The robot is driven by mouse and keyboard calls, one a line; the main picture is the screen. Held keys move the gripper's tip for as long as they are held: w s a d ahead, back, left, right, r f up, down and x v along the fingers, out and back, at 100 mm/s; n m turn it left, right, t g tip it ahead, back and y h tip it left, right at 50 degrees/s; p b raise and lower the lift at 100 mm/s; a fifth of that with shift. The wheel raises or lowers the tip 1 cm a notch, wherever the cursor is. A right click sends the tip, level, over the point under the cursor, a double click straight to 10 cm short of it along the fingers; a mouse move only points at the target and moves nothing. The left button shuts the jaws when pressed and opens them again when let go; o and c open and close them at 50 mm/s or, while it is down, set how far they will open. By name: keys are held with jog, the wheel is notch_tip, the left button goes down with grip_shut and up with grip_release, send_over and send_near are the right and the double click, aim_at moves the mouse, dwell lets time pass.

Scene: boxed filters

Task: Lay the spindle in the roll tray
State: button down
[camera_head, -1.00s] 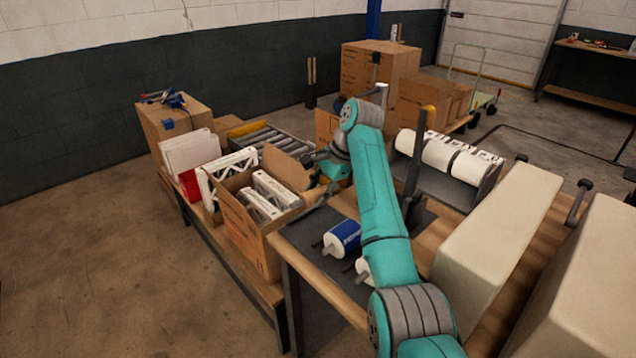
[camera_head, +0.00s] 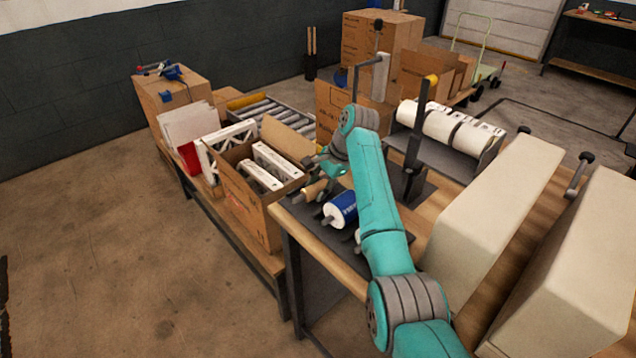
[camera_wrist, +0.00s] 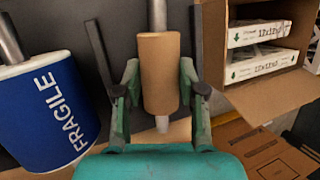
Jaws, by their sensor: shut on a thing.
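A metal spindle (camera_wrist: 157,15) carries a brown cardboard core (camera_wrist: 160,75). My gripper (camera_wrist: 160,88) is shut on the core, with one finger on each side. In the head view, my gripper (camera_head: 326,172) is over the far left part of the work table, beside the open filter box. The brown core (camera_head: 314,191) shows just below it. From these views I cannot tell whether the spindle rests on anything. A dark tray (camera_head: 485,170) with several white rolls stands at the table's back right; I cannot tell whether it is the roll tray.
A blue "FRAGILE" roll (camera_head: 341,209) on its own rod lies close to the core; it also shows in the wrist view (camera_wrist: 48,115). An open carton (camera_head: 250,215) of white filters stands left. A dark upright post (camera_head: 415,140) rises behind my arm. Long cream blocks (camera_head: 495,210) fill the right.

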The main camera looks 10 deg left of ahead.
jog(key=c, duration=0.6)
grip_release()
notch_tip(320, 180, up, 10)
jog(key=shift+a, duration=0.1)
dwell(0.4)
